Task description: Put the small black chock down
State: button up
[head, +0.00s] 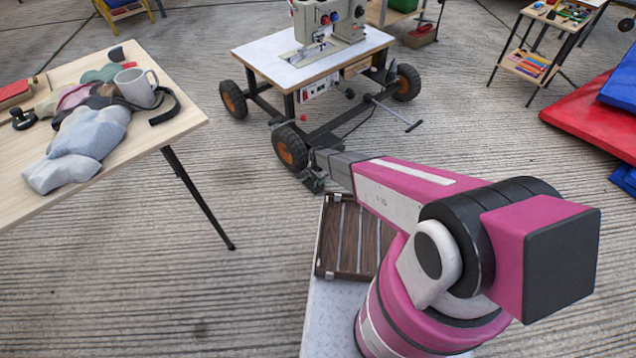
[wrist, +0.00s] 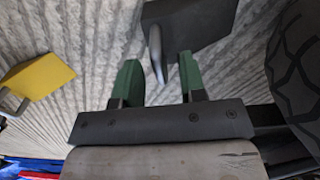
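The small black chock (wrist: 195,22) is a dark block with a pale metal handle, just beyond my fingertips in the wrist view. My gripper (wrist: 158,66) has two green fingers standing apart, with the handle between them and a gap visible on each side. The chock looks to be at the concrete floor, but its underside is hidden. In the head view my gripper (head: 313,178) is low beside the cart's near wheel (head: 290,149); the chock cannot be told apart from the dark gripper there.
A tyre (wrist: 300,65) stands close on the right in the wrist view. A yellow chock (wrist: 36,74) with a handle lies to the left. The wheeled cart (head: 318,75) carries a sewing machine. A wooden table (head: 178,120) stands left; floor between is clear.

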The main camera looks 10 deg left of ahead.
notch_tip(320, 180, up, 9)
jog(key=s+d+r+n, duration=0.2)
jog(key=s+d+r, duration=0.3)
jog(key=d+r, duration=0.5)
jog(key=s+d+r+n, duration=0.3)
jog(key=s+d+r, duration=0.3)
jog(key=d+r, duration=0.5)
jog(key=s+d+r+n, duration=0.3)
jog(key=s+d+r, duration=0.3)
jog(key=r, duration=1.1)
jog(key=d, duration=0.4)
jog(key=shift+d, duration=0.2)
jog(key=shift+s, duration=0.1)
